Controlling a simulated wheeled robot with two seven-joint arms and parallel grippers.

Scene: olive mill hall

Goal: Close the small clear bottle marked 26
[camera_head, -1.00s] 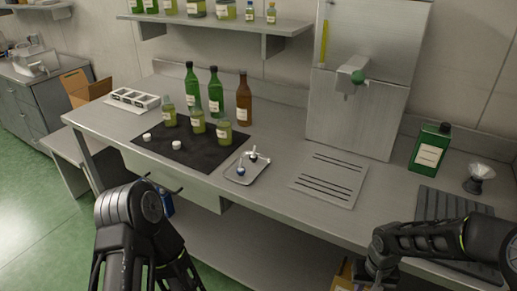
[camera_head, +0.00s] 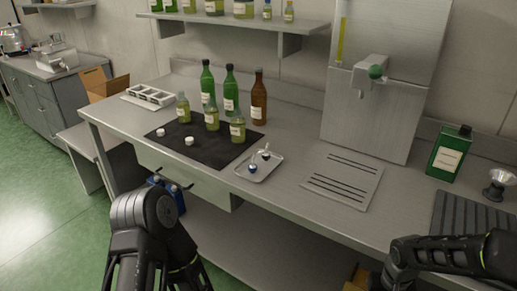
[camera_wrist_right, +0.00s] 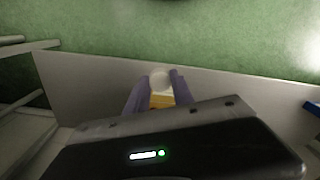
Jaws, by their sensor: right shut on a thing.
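Three small clear bottles with yellow-green contents stand upright on a black mat (camera_head: 215,152): a left one (camera_head: 183,108), a middle one (camera_head: 212,118) and a right one (camera_head: 238,128). Their label numbers are too small to read. Two white caps (camera_head: 160,132) (camera_head: 189,141) lie on the mat's front left. My right gripper (camera_wrist_right: 159,82) is shut on a pale round thing (camera_wrist_right: 160,78), with the bench front edge and green floor beyond. In the head view its fingers are hidden. My left arm shows at the lower left, but its gripper does not.
Taller green (camera_head: 230,90) and brown (camera_head: 259,98) bottles stand behind. A white rack (camera_head: 147,97) stands left, a slotted plate (camera_head: 342,181) right. A green tin (camera_head: 449,153) stands farther right. Bench space between tray and plate is clear.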

